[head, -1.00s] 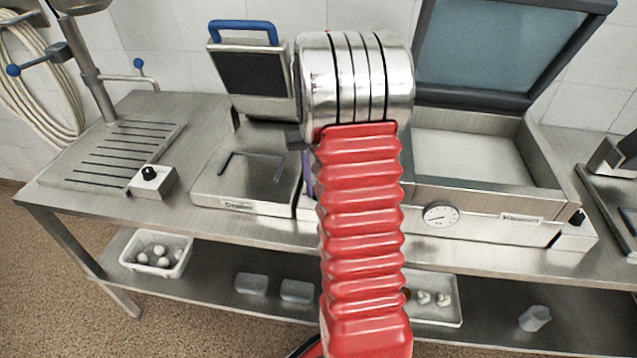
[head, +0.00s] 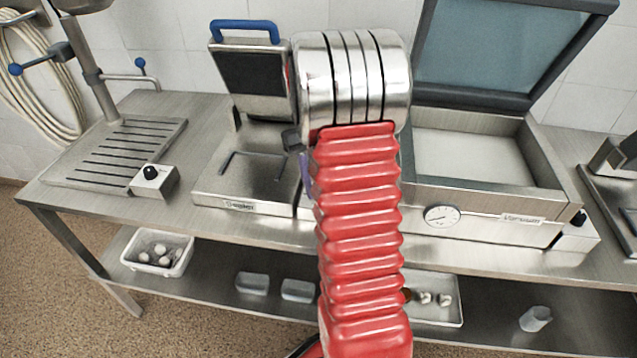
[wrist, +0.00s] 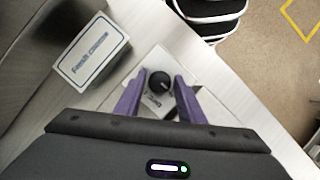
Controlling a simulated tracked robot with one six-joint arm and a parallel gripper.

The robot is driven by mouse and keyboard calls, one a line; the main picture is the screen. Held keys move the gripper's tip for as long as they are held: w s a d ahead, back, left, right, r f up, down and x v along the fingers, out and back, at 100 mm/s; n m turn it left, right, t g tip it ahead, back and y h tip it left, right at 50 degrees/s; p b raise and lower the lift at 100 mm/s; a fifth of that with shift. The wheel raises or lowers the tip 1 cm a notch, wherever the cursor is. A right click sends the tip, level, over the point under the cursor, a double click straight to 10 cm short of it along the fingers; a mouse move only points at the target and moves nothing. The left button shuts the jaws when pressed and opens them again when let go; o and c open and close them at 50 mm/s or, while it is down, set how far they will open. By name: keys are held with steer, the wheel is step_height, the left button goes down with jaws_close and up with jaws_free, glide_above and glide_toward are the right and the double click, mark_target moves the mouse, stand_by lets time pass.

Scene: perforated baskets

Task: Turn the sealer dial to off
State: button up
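The sealer (head: 225,195) stands left of my arm in the head view, with its black-faced, blue-handled lid raised. Its dial is hidden behind my arm there. In the wrist view a round black dial (wrist: 159,82) sits on a small pale box (wrist: 150,103) with lettering too blurred to read. My gripper (wrist: 159,78) is open, its two purple fingers on either side of the dial with a gap at each side. In the head view only a sliver of purple finger shows at the sealer's right edge.
Another dial box (head: 152,182) stands left of the sealer. A machine with a raised lid (head: 490,220), a gauge and its own dial (head: 578,217) stands to the right. A white sign (wrist: 90,52) lies near the gripper. The shelf below holds a tub (head: 180,268).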

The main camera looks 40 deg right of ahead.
steer(key=shift+o, duration=1.1)
steer(key=v, duration=1.3)
steer(key=shift+r, duration=0.3)
